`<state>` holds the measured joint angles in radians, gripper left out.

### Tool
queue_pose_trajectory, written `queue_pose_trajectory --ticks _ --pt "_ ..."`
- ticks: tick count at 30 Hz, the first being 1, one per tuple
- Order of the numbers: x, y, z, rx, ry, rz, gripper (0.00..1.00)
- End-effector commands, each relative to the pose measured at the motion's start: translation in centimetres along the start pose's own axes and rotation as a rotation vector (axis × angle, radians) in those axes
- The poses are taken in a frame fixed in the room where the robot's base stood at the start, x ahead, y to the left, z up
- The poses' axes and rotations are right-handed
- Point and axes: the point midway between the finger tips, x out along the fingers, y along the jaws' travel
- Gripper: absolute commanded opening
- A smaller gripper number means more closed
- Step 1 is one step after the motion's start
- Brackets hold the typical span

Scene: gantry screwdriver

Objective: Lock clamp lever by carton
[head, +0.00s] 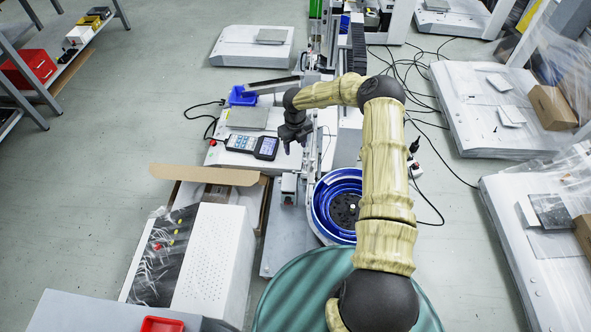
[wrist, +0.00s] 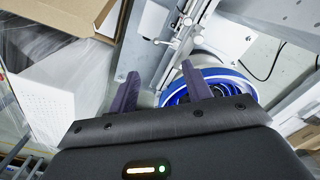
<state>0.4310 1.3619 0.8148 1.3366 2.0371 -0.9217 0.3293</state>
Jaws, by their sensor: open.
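A small metal lever-like part (wrist: 165,42) shows on the grey metal rail in the wrist view, just beyond my fingertips; I cannot tell its locked or unlocked position. In the head view I cannot make the lever out. The open brown carton (head: 205,175) stands left of the rail, and its flap shows at the upper left of the wrist view (wrist: 75,14). My gripper (head: 290,147) hangs from the arm above the rail, right of the grey handheld device. Its two dark purple fingers (wrist: 160,78) are apart with nothing between them, and no contact with the lever shows.
A blue round bowl feeder (head: 338,205) stands right of the rail. A white perforated box (head: 210,262) stands in front of the carton. A handheld device (head: 252,145) and a blue bin (head: 242,96) sit on the white base. Cables lie on the floor to the right.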

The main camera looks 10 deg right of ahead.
Motion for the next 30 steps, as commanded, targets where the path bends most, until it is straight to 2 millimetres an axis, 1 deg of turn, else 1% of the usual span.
queue_pose_trajectory --ticks 1,3,21,25,30 --pt "1.2 0.0 0.0 0.001 0.001 0.001 0.49" --pt "2.5 0.0 0.0 0.001 0.002 0.001 0.49" --pt "12.9 -0.1 0.0 0.001 0.000 -0.001 0.49" --pt "14.1 0.0 0.0 0.001 0.000 -0.001 0.49" --pt "14.4 -0.1 0.0 0.001 -0.001 -0.002 0.49"
